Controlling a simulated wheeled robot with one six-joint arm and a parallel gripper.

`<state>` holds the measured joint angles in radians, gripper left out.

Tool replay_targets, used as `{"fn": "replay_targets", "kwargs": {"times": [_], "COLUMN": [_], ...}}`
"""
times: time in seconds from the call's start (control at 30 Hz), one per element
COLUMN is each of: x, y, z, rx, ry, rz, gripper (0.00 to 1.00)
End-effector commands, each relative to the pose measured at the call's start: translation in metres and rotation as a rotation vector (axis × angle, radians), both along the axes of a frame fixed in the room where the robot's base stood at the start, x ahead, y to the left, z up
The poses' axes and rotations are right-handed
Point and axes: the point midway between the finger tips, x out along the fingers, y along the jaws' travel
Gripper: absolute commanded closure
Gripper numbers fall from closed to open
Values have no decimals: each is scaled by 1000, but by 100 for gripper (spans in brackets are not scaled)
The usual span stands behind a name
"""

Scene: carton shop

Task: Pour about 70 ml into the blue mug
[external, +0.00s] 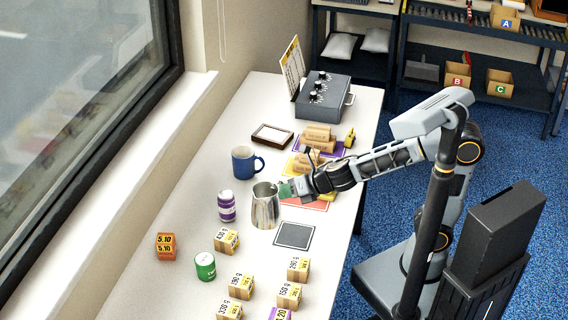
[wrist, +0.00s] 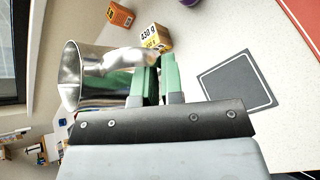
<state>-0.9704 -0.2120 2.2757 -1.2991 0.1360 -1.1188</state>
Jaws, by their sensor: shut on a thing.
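The blue mug (external: 244,162) stands upright on the white table, its handle toward the right. A steel pitcher (external: 265,207) is in front of it, a little to the right. My gripper (external: 288,190) is shut on the pitcher's right side. In the wrist view, the green fingers (wrist: 152,82) are closed at the pitcher (wrist: 100,70), which fills the left part. The pitcher looks upright in the external view. I cannot tell whether its base touches the table. Its contents and the inside of the mug are hidden. The mug is not clear in the wrist view.
A dark square mat (external: 294,235) lies right of the pitcher. A purple can (external: 226,206), a green can (external: 205,266), an orange box (external: 166,246) and several small cartons (external: 241,286) stand toward the front. A brown-framed tray (external: 272,135) and a grey knobbed box (external: 324,100) are behind.

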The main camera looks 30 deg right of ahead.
Motion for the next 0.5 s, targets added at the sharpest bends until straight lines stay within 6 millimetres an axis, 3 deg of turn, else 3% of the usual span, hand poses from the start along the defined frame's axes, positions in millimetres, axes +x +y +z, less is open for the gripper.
{"fn": "replay_targets", "kwargs": {"times": [0.13,0.5], "x": [20,53], "y": [-11,-36], "z": [-6,-16], "rx": [0,2], "ry": [0,2], "rz": [-40,-133], "gripper": [100,100]}}
